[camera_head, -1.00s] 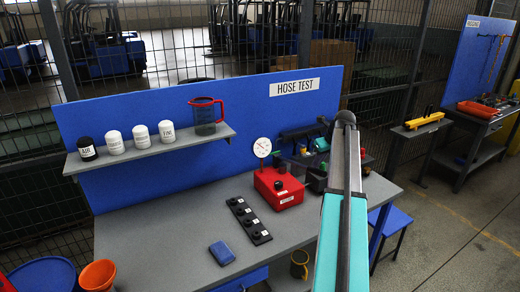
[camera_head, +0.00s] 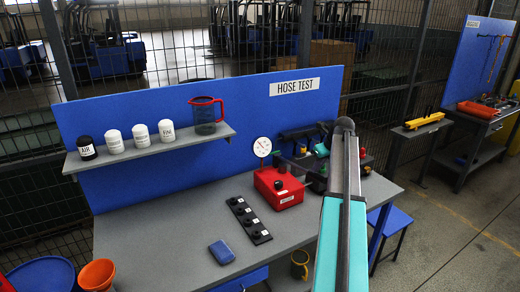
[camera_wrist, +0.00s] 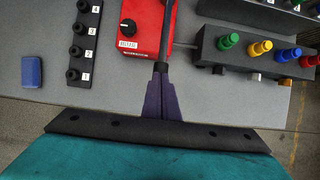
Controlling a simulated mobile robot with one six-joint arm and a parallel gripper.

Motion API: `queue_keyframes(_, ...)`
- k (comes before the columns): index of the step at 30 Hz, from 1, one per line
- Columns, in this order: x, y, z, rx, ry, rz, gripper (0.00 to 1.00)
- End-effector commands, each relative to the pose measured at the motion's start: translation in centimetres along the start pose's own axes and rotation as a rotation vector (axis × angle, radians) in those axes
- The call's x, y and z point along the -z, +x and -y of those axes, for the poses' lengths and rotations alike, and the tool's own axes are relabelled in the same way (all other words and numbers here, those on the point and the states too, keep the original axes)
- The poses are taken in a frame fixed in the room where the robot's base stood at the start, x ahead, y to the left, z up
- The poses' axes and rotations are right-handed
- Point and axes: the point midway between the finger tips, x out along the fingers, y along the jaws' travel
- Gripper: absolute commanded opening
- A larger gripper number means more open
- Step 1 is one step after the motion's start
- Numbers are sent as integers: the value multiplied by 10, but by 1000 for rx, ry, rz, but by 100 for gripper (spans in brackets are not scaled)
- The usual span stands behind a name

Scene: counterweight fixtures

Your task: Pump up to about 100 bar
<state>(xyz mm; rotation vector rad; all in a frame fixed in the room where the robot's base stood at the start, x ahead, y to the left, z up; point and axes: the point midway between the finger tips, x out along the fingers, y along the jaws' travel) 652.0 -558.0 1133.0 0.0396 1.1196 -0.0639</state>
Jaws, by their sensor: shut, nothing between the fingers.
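The red pump box (camera_head: 278,188) stands on the grey bench, with a black knob on top. It also shows in the wrist view (camera_wrist: 138,30), with its knob and a white label. A round white gauge (camera_head: 262,147) rises behind it; its needle is too small to read. A dark bar, seemingly the pump lever (camera_wrist: 166,35), runs along the box's right side toward my gripper (camera_wrist: 161,68). My purple fingers are shut at the bar's near end, with nothing visibly gripped. Whether they touch it or sit above it I cannot tell. My arm hides part of this area in the head view.
A black strip of numbered knobs (camera_wrist: 82,42) and a blue block (camera_wrist: 31,72) lie left of the pump. A dark block with coloured caps (camera_wrist: 215,48) stands close on the right. A shelf (camera_head: 150,148) holds white and black containers and a red-rimmed jug (camera_head: 205,118).

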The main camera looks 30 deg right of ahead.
Motion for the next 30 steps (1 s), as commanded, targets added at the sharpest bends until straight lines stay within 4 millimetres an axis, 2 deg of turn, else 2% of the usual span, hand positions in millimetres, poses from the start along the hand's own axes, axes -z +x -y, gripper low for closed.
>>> queue_keyframes(11, 6, 13, 0, 0, 0, -1, 0)
queue_keyframes(14, 5, 11, 0, 0, 0, -1, 0)
queue_keyframes(25, -11, -22, 1, 1, 0, 1, 0)
queue_keyframes(30, -12, -25, 0, 0, 1, -1, 0)
